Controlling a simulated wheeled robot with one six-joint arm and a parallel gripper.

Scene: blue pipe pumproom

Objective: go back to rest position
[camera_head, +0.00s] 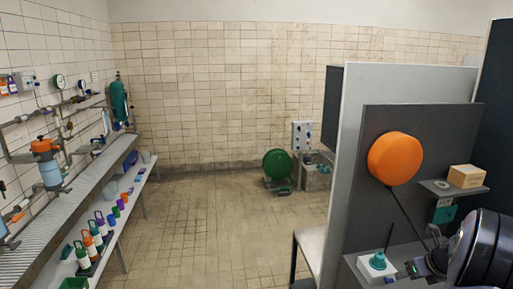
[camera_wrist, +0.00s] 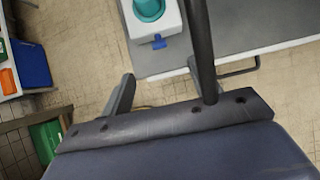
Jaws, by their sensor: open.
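My gripper (camera_head: 412,268) is at the lower right in the head view, just right of a white block with a teal top (camera_head: 378,264) on a grey bench. In the wrist view the two grey fingers (camera_wrist: 160,72) stand apart with nothing between them. The white block with its teal round part (camera_wrist: 152,12) lies beyond them at the top of that view. A dark rod (camera_wrist: 203,40) runs down past the right finger; I cannot tell whether it touches it.
An orange disc (camera_head: 395,158) sits on the dark panel above the bench. A shelf (camera_head: 442,188) with a cardboard box (camera_head: 467,176) juts out close to my arm. A slatted bench (camera_head: 55,217) lines the left wall. The tiled floor between is clear.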

